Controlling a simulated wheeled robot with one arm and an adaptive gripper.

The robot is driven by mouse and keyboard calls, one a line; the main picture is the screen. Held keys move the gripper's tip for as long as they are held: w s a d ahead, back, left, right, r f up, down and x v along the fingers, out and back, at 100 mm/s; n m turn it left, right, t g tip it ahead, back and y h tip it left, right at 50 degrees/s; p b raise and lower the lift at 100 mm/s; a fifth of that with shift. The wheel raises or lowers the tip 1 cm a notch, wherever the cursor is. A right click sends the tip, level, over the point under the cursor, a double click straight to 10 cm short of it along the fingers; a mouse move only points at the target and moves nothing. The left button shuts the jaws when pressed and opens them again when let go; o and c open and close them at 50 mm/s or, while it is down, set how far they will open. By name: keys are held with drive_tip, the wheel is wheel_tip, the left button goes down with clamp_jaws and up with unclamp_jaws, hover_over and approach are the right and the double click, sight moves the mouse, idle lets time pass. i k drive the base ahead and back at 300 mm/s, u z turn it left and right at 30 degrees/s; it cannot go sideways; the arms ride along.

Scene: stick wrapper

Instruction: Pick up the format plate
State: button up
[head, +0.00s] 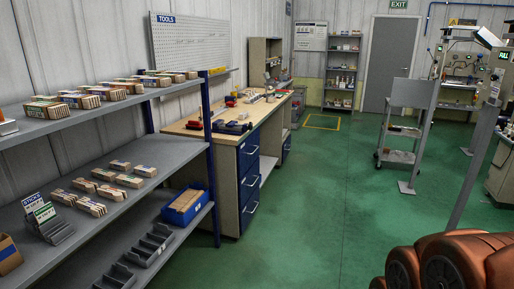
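I cannot make out a format plate for certain in the head view. Small dark grey slotted holders stand on the shelf rack (185,88) at the left: a holder with labelled cards (46,220) on the middle shelf, and dark trays (148,245) on the bottom shelf. Whether any of these is the plate is too small to tell. My gripper is not in view; only orange-brown rounded links, apparently of my arm, show at the lower right.
Several stick bundles (88,206) lie on the shelves. A blue bin (185,206) sits on the bottom shelf. Beyond the rack is a wooden workbench (190,124) with tools. A grey cart (399,157) stands farther back. The green floor (310,215) in the middle is clear.

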sight(245, 114)
drive_tip(key=u, duration=0.15)
drive_tip(key=i, duration=2.55)
drive_tip(key=z, duration=0.6)
drive_tip(key=i, duration=5)
drive_tip(key=u, duration=1.05)
